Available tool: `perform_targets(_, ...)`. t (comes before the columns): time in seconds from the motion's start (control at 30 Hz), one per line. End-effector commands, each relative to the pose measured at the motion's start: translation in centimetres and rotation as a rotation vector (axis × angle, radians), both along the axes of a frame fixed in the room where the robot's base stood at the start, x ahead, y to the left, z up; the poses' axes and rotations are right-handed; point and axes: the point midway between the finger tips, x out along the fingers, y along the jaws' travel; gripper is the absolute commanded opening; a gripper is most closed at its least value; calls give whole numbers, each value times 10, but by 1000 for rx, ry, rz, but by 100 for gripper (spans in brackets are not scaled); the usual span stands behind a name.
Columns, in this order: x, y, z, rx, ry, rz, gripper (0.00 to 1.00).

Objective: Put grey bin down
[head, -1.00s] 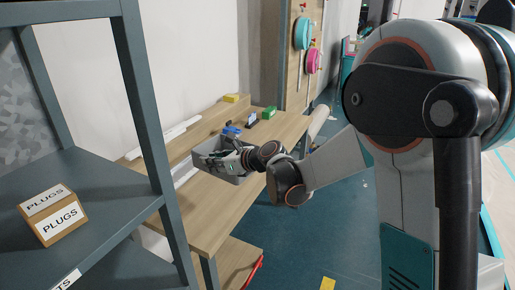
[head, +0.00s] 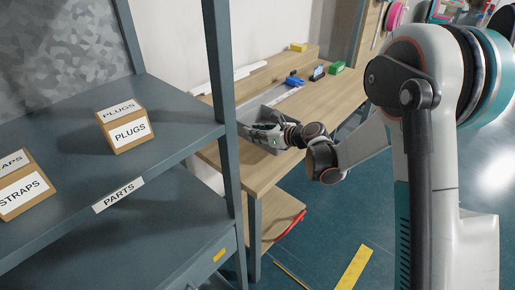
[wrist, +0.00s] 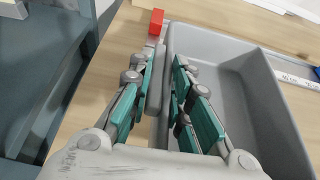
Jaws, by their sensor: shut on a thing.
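The grey bin (head: 262,112) is an open, empty-looking tray over the wooden table (head: 254,172), behind the shelf post in the head view. It fills the right of the wrist view (wrist: 228,80). My gripper (wrist: 165,62) is shut on the bin's left side wall, with teal finger pads on either side of it. In the head view my gripper (head: 262,132) is at the bin's near side. I cannot tell whether the bin's bottom touches the table top.
A grey shelf (head: 70,140) with boxes labelled PLUGS (head: 124,128) and STRAPS (head: 22,186) stands close on the left. Blue (head: 294,81), green (head: 337,67) and yellow (head: 299,47) items lie farther back on the table. A red block (wrist: 156,21) is near the fingertips.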

Motion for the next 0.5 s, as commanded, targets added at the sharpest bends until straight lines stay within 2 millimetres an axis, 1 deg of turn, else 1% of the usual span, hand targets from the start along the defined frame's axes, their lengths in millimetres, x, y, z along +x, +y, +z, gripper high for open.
perform_targets(0.03,0,0,-6,0,0,0,0)
perform_targets(0.17,0,0,-11,0,0,0,0)
perform_targets(0.23,0,0,-17,0,0,0,0)
perform_targets(0.4,0,0,-42,0,0,0,0)
perform_targets(0.5,0,0,-52,0,0,0,0)
